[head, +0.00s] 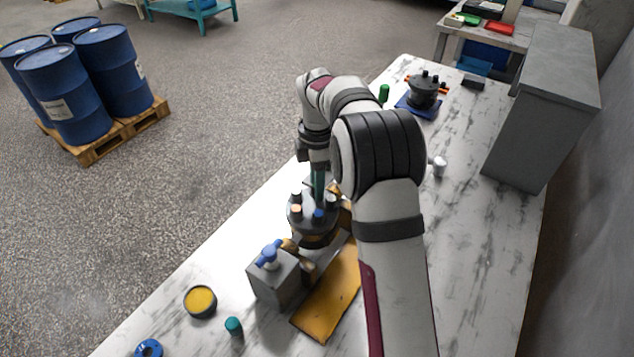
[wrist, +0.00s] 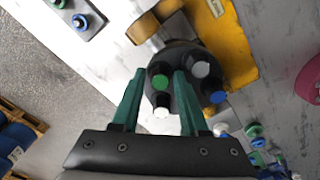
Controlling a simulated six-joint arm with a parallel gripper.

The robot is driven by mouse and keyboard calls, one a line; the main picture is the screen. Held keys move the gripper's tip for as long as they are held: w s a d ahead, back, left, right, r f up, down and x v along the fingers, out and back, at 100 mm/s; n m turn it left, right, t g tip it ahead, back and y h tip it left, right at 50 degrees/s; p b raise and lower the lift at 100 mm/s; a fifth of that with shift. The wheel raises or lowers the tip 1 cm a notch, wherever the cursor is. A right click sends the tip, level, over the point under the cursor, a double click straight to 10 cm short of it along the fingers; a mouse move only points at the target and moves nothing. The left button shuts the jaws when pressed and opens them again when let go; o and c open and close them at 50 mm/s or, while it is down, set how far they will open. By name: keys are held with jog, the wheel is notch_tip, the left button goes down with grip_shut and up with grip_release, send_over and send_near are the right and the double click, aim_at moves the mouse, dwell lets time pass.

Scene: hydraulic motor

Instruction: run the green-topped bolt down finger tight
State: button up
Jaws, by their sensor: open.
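The motor (head: 314,228) is a dark round body standing upright on the table, with several capped bolts around its top. In the wrist view the green-topped bolt (wrist: 160,82) shows between the two green fingers of my gripper (wrist: 161,74). The fingers are open, one on each side of it, with gaps visible. I cannot tell whether the fingertips are level with the bolt head or above it. In the head view my gripper (head: 318,186) points down over the motor's far side, and the green top is not distinguishable there. A blue-topped bolt (wrist: 217,97) and white-topped bolts stand nearby.
A grey block with a blue handle (head: 270,254) stands close in front of the motor, beside a yellow plate (head: 330,295). A yellow-filled round dish (head: 200,301) and a teal cylinder (head: 233,325) lie nearer. Another dark motor on a blue base (head: 415,101) stands at the far end.

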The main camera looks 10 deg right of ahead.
jog(key=shift+c, duration=0.3)
grip_shut()
jog(key=m, duration=0.4)
jog(key=shift+m, duration=0.9)
jog(key=m, duration=0.5)
jog(key=shift+m, duration=0.4)
jog(key=shift+o, duration=0.3)
grip_release()
